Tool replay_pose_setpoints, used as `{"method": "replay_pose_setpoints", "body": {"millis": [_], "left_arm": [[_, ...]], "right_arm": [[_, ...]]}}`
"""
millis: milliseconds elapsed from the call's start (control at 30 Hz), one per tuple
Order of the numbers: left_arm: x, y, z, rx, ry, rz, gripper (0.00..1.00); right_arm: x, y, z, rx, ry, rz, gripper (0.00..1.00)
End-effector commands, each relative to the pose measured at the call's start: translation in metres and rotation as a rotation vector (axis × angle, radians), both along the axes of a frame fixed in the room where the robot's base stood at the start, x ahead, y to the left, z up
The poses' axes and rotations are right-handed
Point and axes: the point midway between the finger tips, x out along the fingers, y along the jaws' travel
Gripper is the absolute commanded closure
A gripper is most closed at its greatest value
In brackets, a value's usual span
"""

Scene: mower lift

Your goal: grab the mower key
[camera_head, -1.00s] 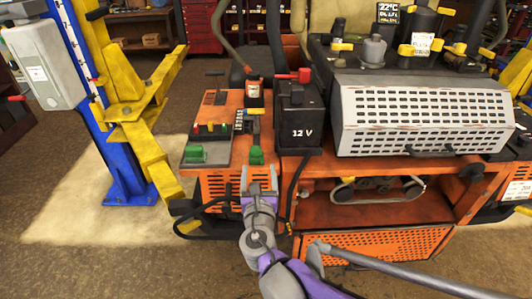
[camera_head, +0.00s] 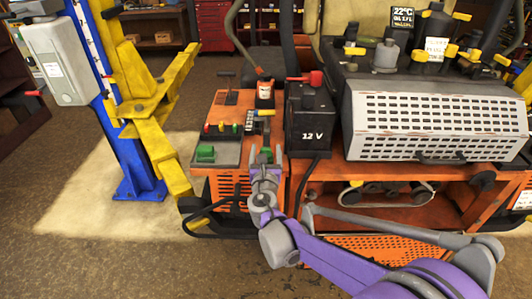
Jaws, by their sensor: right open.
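The orange mower's control panel (camera_head: 229,124) carries two green pieces, one at its front left (camera_head: 205,152) and one at its front right (camera_head: 266,152). I cannot make out for certain which part is the mower key. My right gripper (camera_head: 266,158) points away from me at the panel's front right edge. Its two grey fingers stand apart, with the right green piece showing between and beyond them. I cannot tell whether they touch it. My left gripper is not in view.
A black 12 V battery (camera_head: 309,118) stands close right of the gripper. A perforated grey cover (camera_head: 436,118) lies further right. A blue post (camera_head: 136,174) with yellow lift arms (camera_head: 157,118) stands left. Floor is open at front left.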

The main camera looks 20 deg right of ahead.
Motion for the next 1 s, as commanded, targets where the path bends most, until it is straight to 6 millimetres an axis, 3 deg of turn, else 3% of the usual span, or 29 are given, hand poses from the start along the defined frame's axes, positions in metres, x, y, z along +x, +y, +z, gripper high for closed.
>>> {"method": "replay_pose_setpoints", "body": {"millis": [67, 500, 833, 1000], "left_arm": [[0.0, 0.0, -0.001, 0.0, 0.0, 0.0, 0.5], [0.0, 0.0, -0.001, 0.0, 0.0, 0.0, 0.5], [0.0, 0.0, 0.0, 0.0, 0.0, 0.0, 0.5], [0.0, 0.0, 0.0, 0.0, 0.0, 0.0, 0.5]], "right_arm": [[0.0, 0.0, 0.0, 0.0, 0.0, 0.0, 0.22], [-0.001, 0.0, 0.0, 0.0, 0.0, 0.0, 1.0], [-0.001, 0.0, 0.001, 0.0, 0.0, 0.0, 1.0], [-0.001, 0.0, 0.011, 0.0, 0.0, 0.0, 1.0]]}}
